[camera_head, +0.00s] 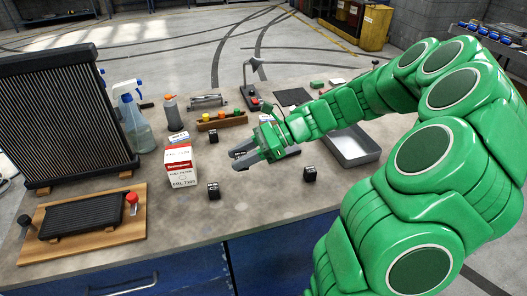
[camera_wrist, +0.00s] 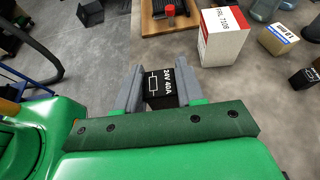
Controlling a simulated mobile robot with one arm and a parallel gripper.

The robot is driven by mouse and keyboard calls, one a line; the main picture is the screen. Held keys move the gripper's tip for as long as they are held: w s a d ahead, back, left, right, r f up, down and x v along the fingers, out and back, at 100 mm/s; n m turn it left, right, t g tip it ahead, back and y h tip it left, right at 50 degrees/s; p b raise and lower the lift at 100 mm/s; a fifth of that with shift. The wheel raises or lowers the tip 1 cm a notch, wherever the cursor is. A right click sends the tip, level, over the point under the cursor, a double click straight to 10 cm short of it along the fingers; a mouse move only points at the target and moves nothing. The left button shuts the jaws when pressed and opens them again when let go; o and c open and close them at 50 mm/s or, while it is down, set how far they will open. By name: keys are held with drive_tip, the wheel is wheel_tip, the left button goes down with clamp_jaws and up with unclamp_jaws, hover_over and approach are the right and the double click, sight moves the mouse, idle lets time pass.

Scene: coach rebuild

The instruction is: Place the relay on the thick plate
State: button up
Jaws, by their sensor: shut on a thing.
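My gripper (camera_head: 241,158) is over the middle of the workbench, to the right of the red and white box. In the wrist view my gripper (camera_wrist: 160,88) is shut on a black relay (camera_wrist: 161,88) marked 24V 40A, one finger on each side. The held relay is hard to make out in the head view. Other small black cubes stand on the bench: one in front (camera_head: 213,190), one to the right (camera_head: 310,173), one behind the box (camera_head: 213,137). I cannot tell which thing is the thick plate; a wooden board (camera_head: 137,224) lies at the left with a black finned part (camera_head: 82,215) on it.
The red and white box (camera_head: 180,168) stands left of my gripper. A grey metal tray (camera_head: 369,154) is at the right, a dark flat sheet (camera_head: 293,97) at the back. A large radiator (camera_head: 65,115) and bottles (camera_head: 136,125) stand at the left. The front bench is mostly clear.

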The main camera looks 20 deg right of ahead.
drive_tip(key=w+d+r+m+t+h, duration=0.1)
drive_tip(key=d+m+t+h, duration=0.1)
drive_tip(key=d+m+t, duration=0.35)
drive_tip(key=w+d+r+m+t+h, duration=0.1)
drive_tip(key=d+m+t, duration=0.2)
drive_tip(key=d, duration=0.5)
drive_tip(key=h, duration=0.1)
hover_over(295, 150)
drive_tip(key=a, duration=0.4)
drive_tip(key=shift+t, duration=0.45)
drive_tip(key=f, duration=0.9)
drive_tip(key=shift+w+a, duration=0.2)
drive_tip(key=shift+w, duration=0.05)
drive_tip(key=shift+w+d+f, duration=0.1)
drive_tip(key=shift+w+f, duration=0.2)
drive_tip(key=shift+f, duration=0.2)
drive_tip(key=shift+w+d+f, duration=0.1)
drive_tip(key=shift+w+f, duration=0.15)
drive_tip(key=shift+f, duration=0.2)
drive_tip(key=shift+a+f, duration=0.1)
drive_tip(key=shift+f, duration=1.1)
drive_tip(key=shift+f, duration=0.1)
drive_tip(key=o, duration=1)
